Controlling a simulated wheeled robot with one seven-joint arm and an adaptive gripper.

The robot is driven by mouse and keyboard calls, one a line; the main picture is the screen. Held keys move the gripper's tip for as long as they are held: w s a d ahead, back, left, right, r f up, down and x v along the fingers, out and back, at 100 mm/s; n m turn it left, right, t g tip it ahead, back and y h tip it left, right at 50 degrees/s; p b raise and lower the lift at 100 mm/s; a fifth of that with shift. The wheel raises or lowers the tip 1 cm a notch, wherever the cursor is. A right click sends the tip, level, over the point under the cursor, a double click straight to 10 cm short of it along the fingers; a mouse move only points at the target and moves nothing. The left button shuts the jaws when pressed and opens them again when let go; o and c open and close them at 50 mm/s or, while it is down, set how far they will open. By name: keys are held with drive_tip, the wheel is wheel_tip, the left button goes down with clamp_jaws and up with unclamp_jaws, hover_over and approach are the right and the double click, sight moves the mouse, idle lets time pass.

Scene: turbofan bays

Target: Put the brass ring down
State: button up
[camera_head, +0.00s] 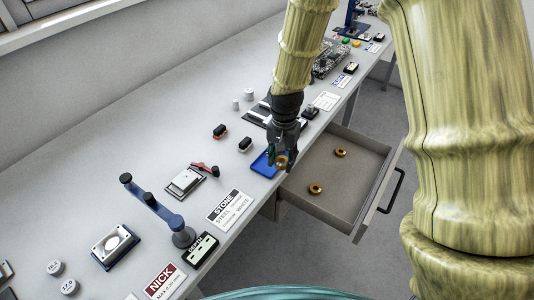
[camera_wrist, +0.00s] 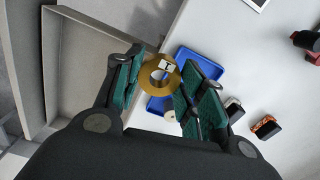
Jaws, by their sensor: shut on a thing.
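A brass ring with a small white label marked 1 shows between my fingers; the brass ring (camera_wrist: 156,82) is in the wrist view and also, small, in the head view (camera_head: 281,161). My gripper (camera_head: 280,160) is shut on it, fingers pointing down; it shows in the wrist view (camera_wrist: 160,88) with green pads on both sides of the ring. A blue tray (camera_head: 262,164) lies on the bench beside and under the gripper; it also shows in the wrist view (camera_wrist: 190,62). Whether the ring touches the tray I cannot tell.
An open drawer (camera_head: 352,200) at the right of the gripper holds two brass-coloured rings, one far (camera_head: 340,153) and one near (camera_head: 315,189). A STONE card (camera_head: 230,208), a blue-armed stand (camera_head: 158,212) and two small dark-topped blocks (camera_head: 244,144) (camera_head: 220,131) are on the bench.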

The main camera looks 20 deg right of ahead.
drive_tip(key=p, duration=0.2)
hover_over(267, 166)
drive_tip(key=shift+f, duration=0.3)
drive_tip(key=shift+f+p, duration=0.65)
drive_tip(key=shift+f, duration=1.1)
drive_tip(key=shift+f, duration=0.6)
drive_tip(key=o, duration=1.2)
drive_tip(key=shift+w+r, duration=0.1)
drive_tip(key=shift+r, duration=0.6)
wheel_tip(267, 166, up, 12)
drive_tip(key=b, duration=0.3)
drive_tip(key=shift+b, duration=0.35)
